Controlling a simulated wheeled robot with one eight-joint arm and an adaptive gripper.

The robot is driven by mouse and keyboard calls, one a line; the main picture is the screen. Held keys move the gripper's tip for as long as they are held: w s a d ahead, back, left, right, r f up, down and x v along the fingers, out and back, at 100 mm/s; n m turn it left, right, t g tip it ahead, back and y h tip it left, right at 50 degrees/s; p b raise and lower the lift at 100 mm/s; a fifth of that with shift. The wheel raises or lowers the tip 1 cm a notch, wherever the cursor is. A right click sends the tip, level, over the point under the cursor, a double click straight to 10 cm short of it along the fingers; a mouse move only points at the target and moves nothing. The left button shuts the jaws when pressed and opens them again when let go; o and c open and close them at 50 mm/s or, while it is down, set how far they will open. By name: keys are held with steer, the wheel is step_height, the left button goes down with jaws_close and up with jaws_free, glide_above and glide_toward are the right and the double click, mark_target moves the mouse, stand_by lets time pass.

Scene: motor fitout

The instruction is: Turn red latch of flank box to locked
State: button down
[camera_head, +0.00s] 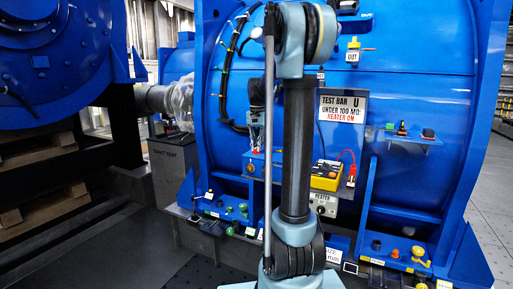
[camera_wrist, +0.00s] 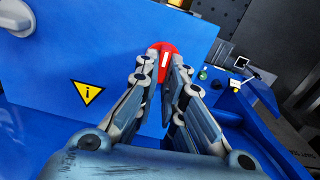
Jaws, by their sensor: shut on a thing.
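The red latch (camera_wrist: 162,47) is a rounded red piece with a white stripe, at the right edge of the blue flank box face (camera_wrist: 115,50) in the wrist view. My gripper (camera_wrist: 166,72) is shut on the latch, one finger on each side of it. The white stripe shows between the fingers and runs nearly upright in that picture. The lower part of the latch is hidden by the fingers. In the head view my arm covers much of the middle, and I cannot make out the latch there.
A yellow warning triangle (camera_wrist: 87,93) and a white round knob (camera_wrist: 17,17) are on the box face. In the head view a grey panel with a test sign (camera_head: 342,107), a yellow meter (camera_head: 326,175) and ledges with small coloured fittings (camera_head: 402,131) surround my arm. Dark floor lies at lower left.

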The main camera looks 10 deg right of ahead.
steer(key=shift+m, duration=0.5)
steer(key=c, duration=1.7)
jaws_free()
step_height(320, 180, up, 12)
steer(key=shift+f, duration=0.1)
